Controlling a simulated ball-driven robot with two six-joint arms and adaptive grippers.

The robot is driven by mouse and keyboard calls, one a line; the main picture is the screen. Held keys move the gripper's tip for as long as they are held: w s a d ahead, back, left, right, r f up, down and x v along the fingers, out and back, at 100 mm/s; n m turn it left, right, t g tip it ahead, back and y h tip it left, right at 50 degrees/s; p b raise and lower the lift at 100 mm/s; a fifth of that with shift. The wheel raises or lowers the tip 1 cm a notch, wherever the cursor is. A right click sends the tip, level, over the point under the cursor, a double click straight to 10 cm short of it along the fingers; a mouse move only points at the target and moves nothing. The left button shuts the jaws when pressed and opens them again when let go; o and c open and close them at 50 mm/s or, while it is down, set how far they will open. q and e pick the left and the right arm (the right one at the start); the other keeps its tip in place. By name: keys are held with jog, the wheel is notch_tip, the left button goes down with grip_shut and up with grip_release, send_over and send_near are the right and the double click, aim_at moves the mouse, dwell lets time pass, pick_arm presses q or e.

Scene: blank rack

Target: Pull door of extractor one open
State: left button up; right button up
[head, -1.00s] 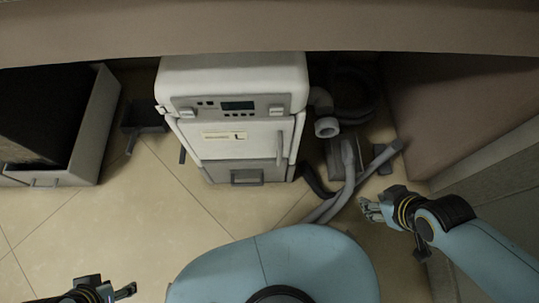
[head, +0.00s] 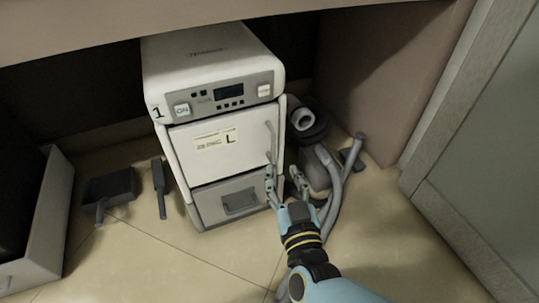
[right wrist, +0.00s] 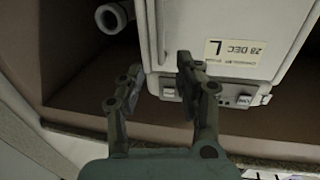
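Extractor one (head: 207,55) is a white box-shaped machine with a "1" on its front corner and a dark display. Its white door (head: 215,150) carries a label with an "L" and looks closed. The vertical door handle (head: 270,142) is on the door's right side. My right gripper (head: 282,178) is open, just below the handle, with one finger close to the door's lower right corner. In the right wrist view the door (right wrist: 225,25) appears upside down, and the gripper (right wrist: 158,75) is open with nothing between its fingers. My left gripper is out of view.
A vacuum cleaner's grey hose (head: 334,190) lies on the floor right of the extractor. A dustpan (head: 110,190) and brush (head: 160,188) lie to the left. A grey drawer (head: 211,204) is below the door. A shelf overhangs above.

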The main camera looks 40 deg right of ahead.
aim_at(274, 145)
jog(key=b+x, duration=0.3)
jog(key=x, duration=0.6)
jog(key=shift+w+f, duration=0.1)
jog(key=shift+w, duration=0.05)
jog(key=shift+w+d, duration=0.25)
jog(key=shift+w, duration=0.25)
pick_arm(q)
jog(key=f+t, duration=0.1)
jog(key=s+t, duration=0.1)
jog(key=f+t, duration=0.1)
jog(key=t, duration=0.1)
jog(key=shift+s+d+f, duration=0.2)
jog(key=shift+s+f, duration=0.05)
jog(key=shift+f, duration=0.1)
pick_arm(e)
grip_shut()
